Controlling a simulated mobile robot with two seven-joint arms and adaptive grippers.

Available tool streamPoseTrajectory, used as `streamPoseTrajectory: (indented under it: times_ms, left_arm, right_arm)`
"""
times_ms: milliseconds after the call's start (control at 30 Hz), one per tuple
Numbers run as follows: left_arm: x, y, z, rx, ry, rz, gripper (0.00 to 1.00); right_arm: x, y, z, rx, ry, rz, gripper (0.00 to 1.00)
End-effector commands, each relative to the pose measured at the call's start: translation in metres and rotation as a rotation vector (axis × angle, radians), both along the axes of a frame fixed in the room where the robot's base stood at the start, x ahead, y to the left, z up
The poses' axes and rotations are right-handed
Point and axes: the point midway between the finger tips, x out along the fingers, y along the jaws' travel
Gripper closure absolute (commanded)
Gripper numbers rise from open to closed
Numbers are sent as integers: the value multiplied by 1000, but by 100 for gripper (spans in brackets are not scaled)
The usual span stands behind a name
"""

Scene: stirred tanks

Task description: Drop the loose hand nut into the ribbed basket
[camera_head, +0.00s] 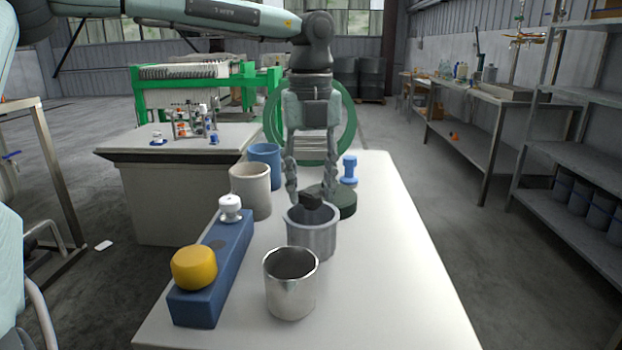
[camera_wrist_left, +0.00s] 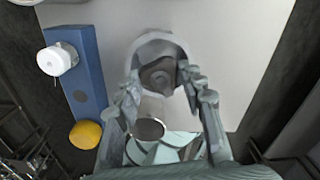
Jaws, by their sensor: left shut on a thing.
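The hand nut (camera_head: 311,200) is a small dark lobed piece. My left gripper (camera_head: 311,195) points straight down and is shut on it, one finger on each side. The nut is over the mouth of the grey ribbed basket (camera_head: 318,240), close to its rim. In the left wrist view the dark nut (camera_wrist_left: 158,76) shows between the fingertips (camera_wrist_left: 162,82), with the basket's pale rim (camera_wrist_left: 150,42) around it. The basket's inside is mostly hidden. My right gripper is not in view.
A shiny metal cup (camera_head: 291,290) stands in front of the basket. A blue block (camera_head: 215,270) with a yellow knob (camera_head: 194,268) and white knob (camera_head: 230,207) lies left. A beige cup (camera_head: 251,190), blue cup (camera_head: 265,163), dark green disc (camera_head: 343,203) and blue piece (camera_head: 349,170) stand behind. The table's right side is clear.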

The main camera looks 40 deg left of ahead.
Motion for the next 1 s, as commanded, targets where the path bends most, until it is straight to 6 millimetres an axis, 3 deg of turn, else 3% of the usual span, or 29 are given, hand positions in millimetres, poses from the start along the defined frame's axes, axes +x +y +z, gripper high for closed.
streamPoseTrajectory:
  times_ms: [100,133,300,667,767,1000]
  left_arm:
    - [0,0,0,0,0,0,90]
    - [0,0,0,0,0,0,59]
    - [0,0,0,0,0,0,38]
    - [0,0,4,1,-1,1,37]
    - [1,1,15,2,-2,1,37]
    - [1,0,66,1,-5,1,37]
  right_arm:
    - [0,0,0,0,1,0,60]
    - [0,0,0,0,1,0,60]
    - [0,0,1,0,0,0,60]
    - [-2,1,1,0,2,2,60]
    - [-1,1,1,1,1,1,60]
    - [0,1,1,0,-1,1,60]
